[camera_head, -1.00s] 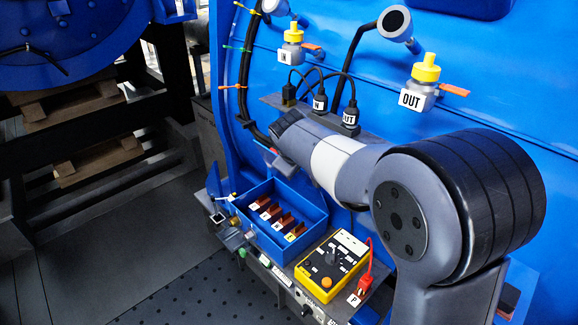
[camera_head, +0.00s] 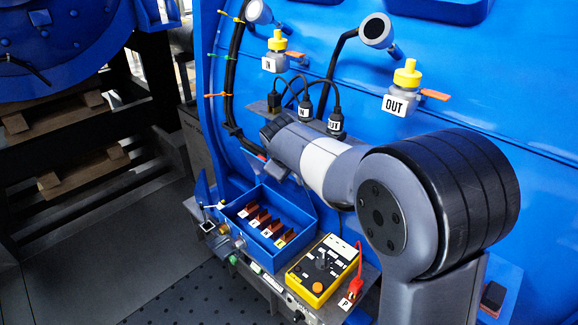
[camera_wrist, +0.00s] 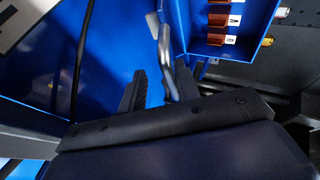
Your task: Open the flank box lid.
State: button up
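The flank box (camera_head: 316,227) is a blue open-topped box on the ledge in the head view, with brown labelled blocks inside. Its inside also shows at the upper right of the wrist view (camera_wrist: 262,22). I cannot make out for certain which blue panel is the lid. My gripper's end is hidden behind my arm in the head view. In the wrist view my gripper (camera_wrist: 160,84) has its two dark fingers apart. A curved silver bar (camera_wrist: 165,48) shows between them, beside the box; I cannot tell whether they touch it.
A yellow tester (camera_head: 318,284) with a red lead stands right of the box. Cabled plugs marked N and OUT (camera_head: 336,126) stand behind my arm. Yellow-capped valves (camera_head: 406,75) sit on the blue wall above. Dark floor (camera_head: 90,255) is clear at left.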

jog(key=b+v, duration=0.1)
jog(key=v, duration=0.9)
jog(key=shift+s+r, duration=0.2)
jog(key=shift+r, duration=0.15)
jog(key=p+x, duration=0.1)
jog(key=x, duration=0.9)
jog(key=shift+w+f, duration=0.2)
jog(key=shift+f, duration=0.15)
jog(key=shift+s+a+f, duration=0.1)
jog(key=shift+s+a, duration=0.15)
jog(key=shift+s, duration=0.05)
